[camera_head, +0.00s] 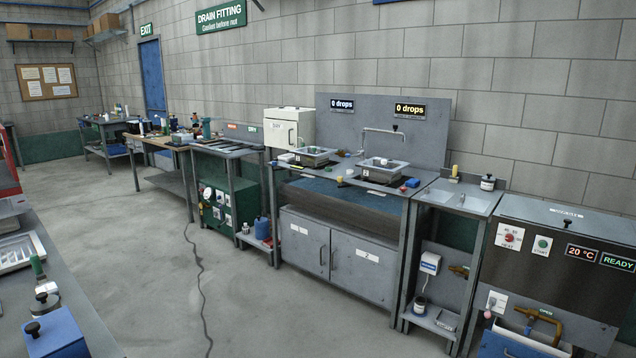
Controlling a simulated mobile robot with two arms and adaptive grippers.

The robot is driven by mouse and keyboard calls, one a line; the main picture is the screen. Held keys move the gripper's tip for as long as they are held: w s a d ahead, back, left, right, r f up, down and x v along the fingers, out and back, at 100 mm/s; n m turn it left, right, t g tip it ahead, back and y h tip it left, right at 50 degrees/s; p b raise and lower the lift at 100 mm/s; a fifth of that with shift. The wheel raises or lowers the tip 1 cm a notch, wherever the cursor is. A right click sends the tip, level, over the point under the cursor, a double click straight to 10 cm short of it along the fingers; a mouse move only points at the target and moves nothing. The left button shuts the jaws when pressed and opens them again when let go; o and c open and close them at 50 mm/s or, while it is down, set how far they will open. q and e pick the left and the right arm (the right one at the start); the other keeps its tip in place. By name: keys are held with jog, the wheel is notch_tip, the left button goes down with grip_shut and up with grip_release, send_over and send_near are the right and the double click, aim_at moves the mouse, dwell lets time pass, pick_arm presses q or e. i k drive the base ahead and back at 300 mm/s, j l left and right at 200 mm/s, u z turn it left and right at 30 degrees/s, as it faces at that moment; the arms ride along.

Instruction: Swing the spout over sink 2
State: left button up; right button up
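Two metal sinks are set in a grey bench across the room: the left sink (316,150) and the right sink (400,166), whose front label looks like a 2. Neither of my grippers is in view.
Two "0 drops" displays (342,104) hang on the back panel. Small items and a blue block (412,182) lie around the sinks. A grey unit (560,255) with a 20 °C readout stands right. A bench (85,325) fills the lower left. The floor (250,310) between is open.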

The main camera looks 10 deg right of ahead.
aim_at(395, 126)
jog(key=i+l+z, duration=0.35)
jog(key=i, duration=0.5)
jog(key=i+z, duration=0.4)
jog(key=i, duration=0.45)
